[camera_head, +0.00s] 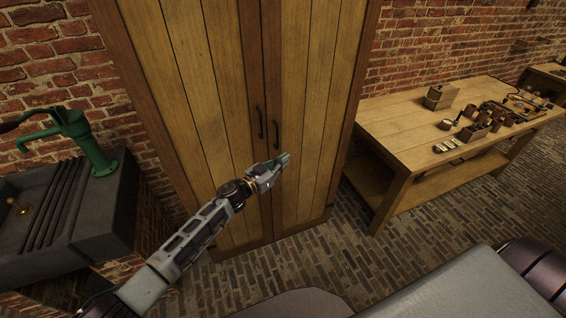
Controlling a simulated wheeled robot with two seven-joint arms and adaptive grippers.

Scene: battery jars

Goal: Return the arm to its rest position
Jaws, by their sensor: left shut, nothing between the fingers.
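My left arm comes in from the lower left, stretched up and forward. Its gripper (284,160) is shut and empty, in front of the wooden cupboard (225,110). In the picture the fingertips are just below the dark door handles (275,136); I cannot tell how far they are from the doors. Both cupboard doors are closed. My right gripper is not in view.
A wooden workbench (400,120) with jars, boxes and small parts stands at the right. A dark stone sink (110,225) with a green hand pump (88,145) is at the left. Brick floor (300,265) lies open before the cupboard.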

